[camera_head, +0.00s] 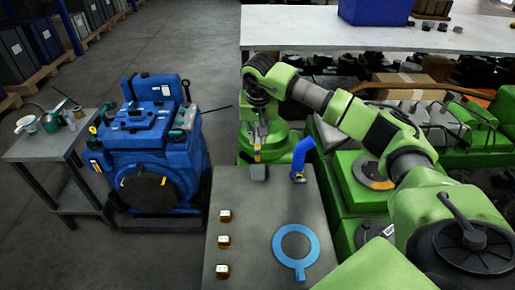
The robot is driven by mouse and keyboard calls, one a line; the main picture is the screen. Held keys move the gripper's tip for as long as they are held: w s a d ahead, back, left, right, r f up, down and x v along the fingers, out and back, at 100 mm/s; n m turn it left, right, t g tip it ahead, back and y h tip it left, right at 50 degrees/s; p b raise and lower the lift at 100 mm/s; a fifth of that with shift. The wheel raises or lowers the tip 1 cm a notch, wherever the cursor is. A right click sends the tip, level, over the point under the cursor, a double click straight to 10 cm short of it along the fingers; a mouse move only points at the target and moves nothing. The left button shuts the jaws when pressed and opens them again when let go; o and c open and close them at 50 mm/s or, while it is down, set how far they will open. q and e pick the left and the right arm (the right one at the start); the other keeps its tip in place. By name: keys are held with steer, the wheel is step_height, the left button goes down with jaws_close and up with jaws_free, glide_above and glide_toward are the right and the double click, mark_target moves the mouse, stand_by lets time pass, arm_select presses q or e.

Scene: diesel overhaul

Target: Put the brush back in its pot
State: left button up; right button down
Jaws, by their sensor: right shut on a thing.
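My right gripper (257,142) hangs at the end of the green arm, at the far left corner of the grey worktable (236,192). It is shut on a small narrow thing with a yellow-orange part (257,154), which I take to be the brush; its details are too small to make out. A small dark grey block-like thing (259,173) sits just below it on the table. I cannot tell whether they touch. A small pot (50,123) with a thin stick above it stands on the side table at the left; I cannot tell whether it is the brush's pot. My left gripper is not in view.
A blue engine (150,145) stands between the side table (42,146) and the worktable.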

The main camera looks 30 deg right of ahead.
mark_target(258, 146)
steer(key=x, duration=0.1)
steer(key=b+x, duration=0.2)
steer(key=shift+s+a+f, duration=0.2)
steer(key=shift+s+f, duration=0.1)
steer(key=shift+r, duration=0.15)
steer(key=shift+f, duration=0.4)
steer(key=shift+f+b, duration=0.25)
steer(key=shift+b, duration=0.1)
steer(key=c, duration=2)
jaws_free()
steer(key=shift+r, duration=0.1)
